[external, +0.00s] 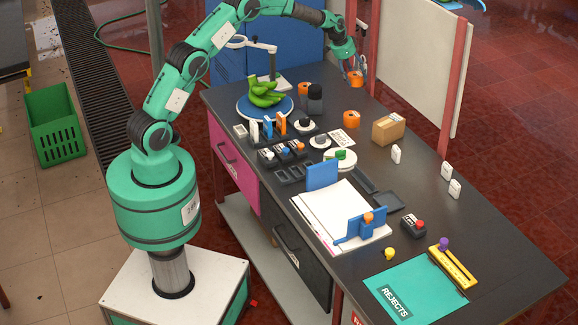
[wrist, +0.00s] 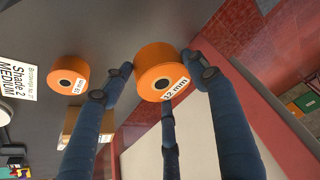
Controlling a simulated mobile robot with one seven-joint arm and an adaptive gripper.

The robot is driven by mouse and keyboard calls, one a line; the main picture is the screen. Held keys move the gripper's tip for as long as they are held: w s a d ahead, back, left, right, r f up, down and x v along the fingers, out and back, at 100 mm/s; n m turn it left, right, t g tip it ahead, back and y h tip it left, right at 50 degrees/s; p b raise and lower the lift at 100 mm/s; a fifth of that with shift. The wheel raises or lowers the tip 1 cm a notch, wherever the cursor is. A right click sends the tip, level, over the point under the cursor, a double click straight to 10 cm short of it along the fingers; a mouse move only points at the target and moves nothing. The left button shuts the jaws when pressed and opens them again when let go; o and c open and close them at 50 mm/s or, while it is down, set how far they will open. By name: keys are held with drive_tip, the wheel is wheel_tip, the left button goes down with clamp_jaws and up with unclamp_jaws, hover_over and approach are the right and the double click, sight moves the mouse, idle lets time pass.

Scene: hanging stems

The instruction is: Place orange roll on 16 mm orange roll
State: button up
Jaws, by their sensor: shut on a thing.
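My gripper (external: 353,72) is shut on an orange roll (external: 357,79) high at the far end of the black table. In the wrist view this held roll (wrist: 158,70) has a white label reading 12 mm and sits between blue fingers. A second orange roll (external: 352,118) stands on the table below and nearer the camera; it also shows in the wrist view (wrist: 68,75), apart from the held roll. Its label is small, and I cannot read its number for sure. A third orange roll (external: 304,88) stands farther left by a dark grey object, its label unreadable.
A cardboard box (external: 388,130) and a printed card (external: 341,137) lie near the second roll. A dark grey block (external: 315,99) and a blue plate with green bananas (external: 265,93) stand to the left. A white panel (external: 424,62) rises behind the table's right edge.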

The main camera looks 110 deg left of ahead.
drive_tip(key=shift+s, duration=0.1)
drive_tip(key=shift+s+r+n, duration=0.1)
drive_tip(key=shift+s+n, duration=0.4)
drive_tip(key=shift+s, duration=0.1)
drive_tip(key=s+r+n+g+y, duration=0.1)
drive_tip(key=s+r+n+g, duration=0.1)
drive_tip(key=s+n, duration=0.4)
drive_tip(key=s+r+n+g+y+p, duration=0.1)
drive_tip(key=s+n, duration=0.6)
drive_tip(key=s, duration=0.7)
drive_tip(key=shift+d+r+g, duration=0.2)
drive_tip(key=shift+r+g, duration=0.65)
drive_tip(key=shift+g, duration=0.05)
drive_tip(key=shift+s+f, duration=0.1)
approach(307, 84)
drive_tip(key=shift+s+a+r, duration=0.2)
drive_tip(key=shift+a+r, duration=0.2)
drive_tip(key=shift+a, duration=0.15)
drive_tip(key=shift+b, duration=0.3)
drive_tip(key=shift+f+b, duration=0.4)
drive_tip(key=shift+f, duration=2.1)
